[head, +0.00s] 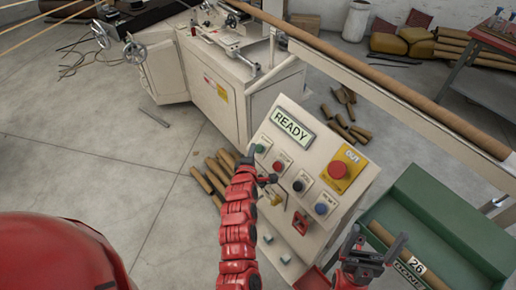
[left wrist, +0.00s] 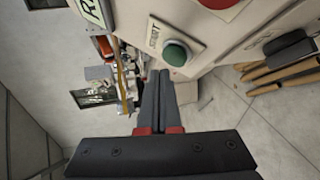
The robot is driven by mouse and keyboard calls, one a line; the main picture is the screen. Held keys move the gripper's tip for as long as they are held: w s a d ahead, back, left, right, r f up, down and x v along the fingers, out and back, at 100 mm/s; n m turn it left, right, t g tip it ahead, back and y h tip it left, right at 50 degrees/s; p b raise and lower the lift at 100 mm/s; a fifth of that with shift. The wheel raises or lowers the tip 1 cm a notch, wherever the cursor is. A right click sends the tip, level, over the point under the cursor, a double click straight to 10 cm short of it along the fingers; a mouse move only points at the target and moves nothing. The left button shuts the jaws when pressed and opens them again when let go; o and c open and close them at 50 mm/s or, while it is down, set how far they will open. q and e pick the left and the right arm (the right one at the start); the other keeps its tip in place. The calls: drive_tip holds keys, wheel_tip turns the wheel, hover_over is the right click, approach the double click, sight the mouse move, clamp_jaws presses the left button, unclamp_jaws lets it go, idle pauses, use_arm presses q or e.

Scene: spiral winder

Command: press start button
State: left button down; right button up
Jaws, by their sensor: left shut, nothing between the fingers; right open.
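The green button (head: 260,148) sits at the upper left of the cream control panel (head: 262,131), below a display (head: 289,128) reading READY. My right gripper (head: 363,257) is open and empty, in front of the panel's lower right.
Red (head: 279,166), black (head: 298,186) and blue (head: 321,208) buttons follow down the panel, with a big red stop button (head: 338,169) on yellow. A yellow knob and a red switch (head: 300,222) sit lower. A green bin (head: 440,220) stands right.

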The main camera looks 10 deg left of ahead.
use_arm(q)
drive_tip(key=shift+f, duration=0.1)
idle(0.5)
drive_tip(key=shift+w+d+f+b, duration=0.15)
drive_tip(key=shift+w+d+b, duration=0.1)
drive_tip(key=shift+b, duration=0.15)
drive_tip(key=shift+w+d+f+b, duration=0.15)
drive_tip(key=shift+w+f+b, duration=0.1)
drive_tip(key=shift+f+b, duration=0.05)
idle(0.6)
idle(0.4)
drive_tip(key=shift+s+a+r, duration=0.35)
drive_tip(key=shift+s+r, duration=0.15)
drive_tip(key=shift+r, duration=0.1)
drive_tip(key=shift+s+a+r, duration=0.6)
drive_tip(key=shift+s+r, duration=0.15)
drive_tip(key=shift+r, duration=0.05)
drive_tip(key=shift+s+a+r, duration=0.6)
drive_tip(key=shift+s+r, duration=0.15)
drive_tip(key=shift+r, duration=0.05)
